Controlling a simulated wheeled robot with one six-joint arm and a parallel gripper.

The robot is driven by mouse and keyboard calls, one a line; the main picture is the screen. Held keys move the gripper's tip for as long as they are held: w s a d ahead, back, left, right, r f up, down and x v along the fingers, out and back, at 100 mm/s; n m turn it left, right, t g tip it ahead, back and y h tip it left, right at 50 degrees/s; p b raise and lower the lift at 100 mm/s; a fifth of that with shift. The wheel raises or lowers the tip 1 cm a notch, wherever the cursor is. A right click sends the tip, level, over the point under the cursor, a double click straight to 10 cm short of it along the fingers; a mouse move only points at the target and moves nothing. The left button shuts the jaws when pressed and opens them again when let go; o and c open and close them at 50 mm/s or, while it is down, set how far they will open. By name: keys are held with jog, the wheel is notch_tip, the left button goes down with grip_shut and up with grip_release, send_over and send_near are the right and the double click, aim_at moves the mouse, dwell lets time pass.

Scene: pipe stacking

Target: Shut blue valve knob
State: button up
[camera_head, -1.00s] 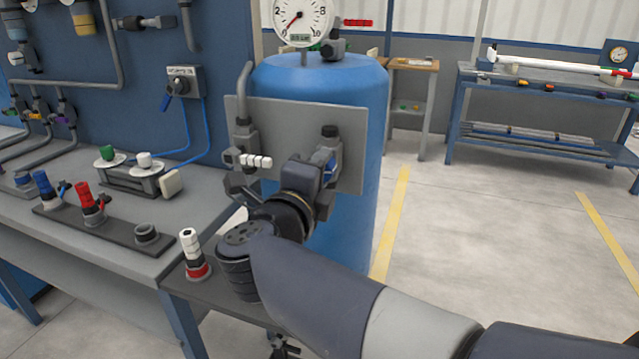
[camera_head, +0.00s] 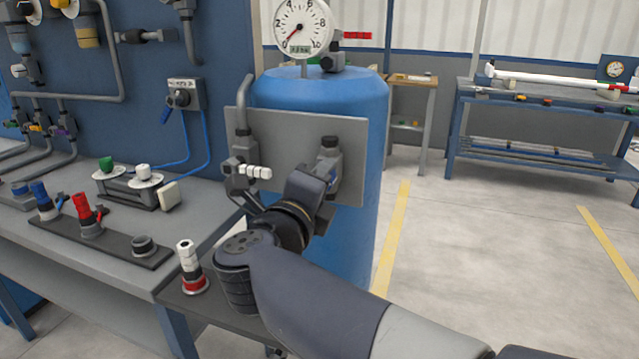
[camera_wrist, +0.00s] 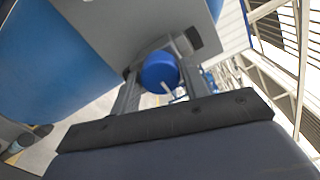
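The blue valve knob (camera_wrist: 160,71) is round and shows clearly in the wrist view, between the two fingers of my gripper (camera_wrist: 161,78). The fingers stand apart on either side of it, with a narrow gap visible on the left; firm contact does not show. The knob sits on a grey valve fitted to a grey panel (camera_head: 290,140) in front of the blue tank (camera_head: 375,150). In the head view my gripper (camera_head: 324,190) is at the right-hand valve (camera_head: 328,158) and mostly hides the knob.
A second valve with a white handle (camera_head: 255,171) is on the panel's left side. A pressure gauge (camera_head: 301,28) tops the tank. A bench with fittings (camera_head: 100,240) stands left, with a white and red fitting (camera_head: 190,268) near my arm. The floor right is clear.

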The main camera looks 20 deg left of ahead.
jog(key=o, duration=0.3)
jog(key=s+p, duration=0.1)
jog(key=s, duration=0.9)
jog(key=shift+s+a, duration=0.4)
jog(key=w, duration=1)
jog(key=shift+w+d+b, duration=0.4)
